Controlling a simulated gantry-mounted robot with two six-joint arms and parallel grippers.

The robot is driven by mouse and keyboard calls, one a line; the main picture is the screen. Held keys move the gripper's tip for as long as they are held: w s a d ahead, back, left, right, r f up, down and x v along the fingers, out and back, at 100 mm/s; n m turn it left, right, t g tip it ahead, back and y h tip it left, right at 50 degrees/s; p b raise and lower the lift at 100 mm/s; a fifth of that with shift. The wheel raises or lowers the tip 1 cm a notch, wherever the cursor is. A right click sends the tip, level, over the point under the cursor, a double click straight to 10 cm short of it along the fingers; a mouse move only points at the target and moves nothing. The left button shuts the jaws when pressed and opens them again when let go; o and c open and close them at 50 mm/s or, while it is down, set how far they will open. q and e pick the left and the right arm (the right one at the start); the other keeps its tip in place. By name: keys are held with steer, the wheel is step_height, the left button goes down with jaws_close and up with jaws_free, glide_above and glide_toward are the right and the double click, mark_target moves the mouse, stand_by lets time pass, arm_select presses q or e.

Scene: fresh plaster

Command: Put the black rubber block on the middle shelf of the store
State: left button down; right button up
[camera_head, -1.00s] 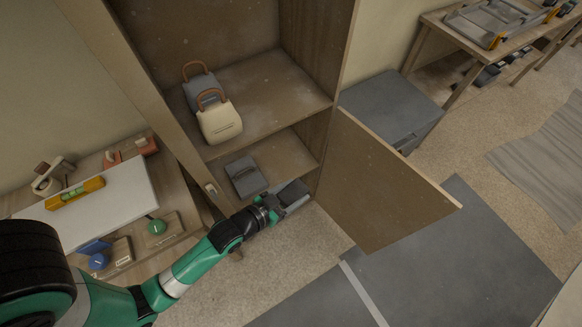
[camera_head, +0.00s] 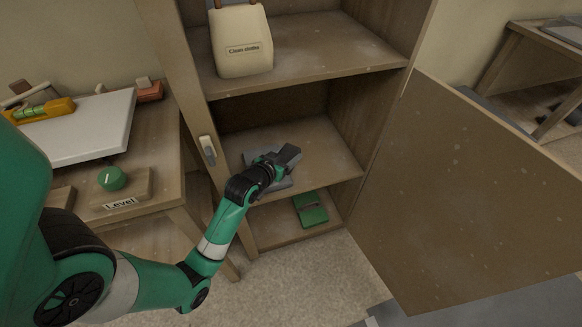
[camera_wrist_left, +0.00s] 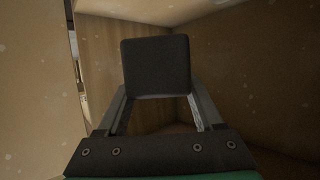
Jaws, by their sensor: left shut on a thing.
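The black rubber block (camera_wrist_left: 157,67) is between the fingers of my left gripper (camera_wrist_left: 158,97) in the left wrist view. In the head view the left gripper (camera_head: 278,161) reaches into the store, over its middle shelf (camera_head: 325,155). The dark block (camera_head: 290,153) shows at its tip. Whether the block touches the shelf cannot be told. My right gripper is out of view.
A grey item (camera_head: 283,184) lies on the middle shelf, partly hidden by my gripper. A cream clean-cloths bag (camera_head: 240,42) stands on the shelf above, a green item (camera_head: 311,210) below. The store's door (camera_head: 480,190) is open at right. A table (camera_head: 155,150) stands left.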

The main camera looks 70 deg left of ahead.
arm_select(q)
steer(key=shift+s+a+f+b, duration=0.3)
steer(key=shift+a+f, duration=0.25)
steer(key=shift+f, duration=0.15)
steer(key=shift+a, duration=0.25)
steer(key=w+a+f+b, duration=0.1)
steer(key=w+f+b, duration=0.2)
steer(key=w, duration=0.1)
steer(key=w+a+f+b, duration=0.1)
steer(key=w+f+b, duration=0.2)
steer(key=w+b, duration=0.1)
steer(key=w+a+f+b, duration=0.2)
steer(key=w+f+b, duration=0.1)
steer(key=w, duration=0.1)
steer(key=shift+w+f, duration=0.15)
steer(key=shift+w, duration=0.3)
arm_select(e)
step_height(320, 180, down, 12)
arm_select(q)
steer(key=f+b, duration=0.3)
steer(key=shift+w+a+f+b, duration=0.15)
steer(key=shift+w+f+b, duration=0.05)
steer(key=shift+f+b, duration=0.2)
steer(key=shift+s+r, duration=0.1)
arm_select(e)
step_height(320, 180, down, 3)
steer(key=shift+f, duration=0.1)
